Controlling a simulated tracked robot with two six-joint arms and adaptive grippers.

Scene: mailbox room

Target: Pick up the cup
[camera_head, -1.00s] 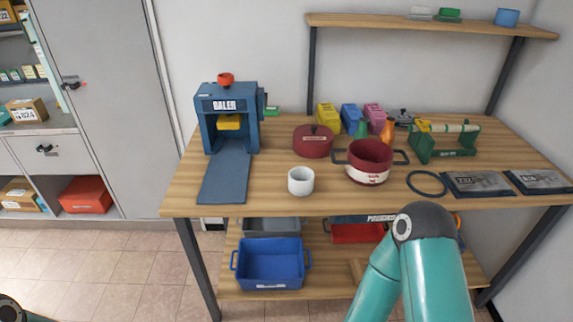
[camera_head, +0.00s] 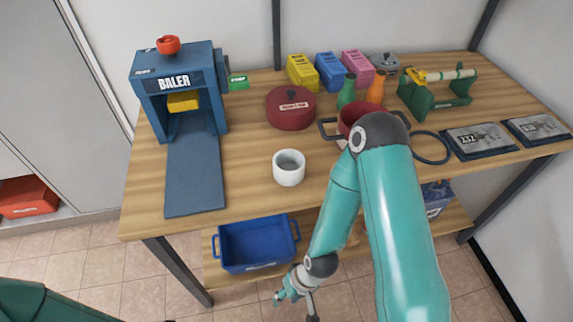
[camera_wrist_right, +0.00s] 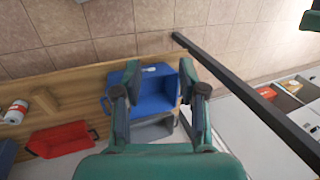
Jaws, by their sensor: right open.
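The white cup (camera_head: 289,174) stands upright on the wooden table (camera_head: 250,185), near its front edge. It looks empty, and its handle cannot be made out. My right gripper (camera_head: 295,303) is in front of the table and below its top, well apart from the cup. In the right wrist view my right gripper (camera_wrist_right: 158,66) is open with nothing between its fingers. The cup cannot be seen in that view. Part of my left arm shows at the bottom left of the head view; its gripper is out of frame.
A blue baler (camera_head: 180,90) stands left of the cup. A lidded dark red pot (camera_head: 291,108) is behind it, and an open red pot (camera_head: 357,115) is partly hidden by my right arm. A blue bin (camera_head: 256,243) sits on the lower shelf. The tabletop around the cup is clear.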

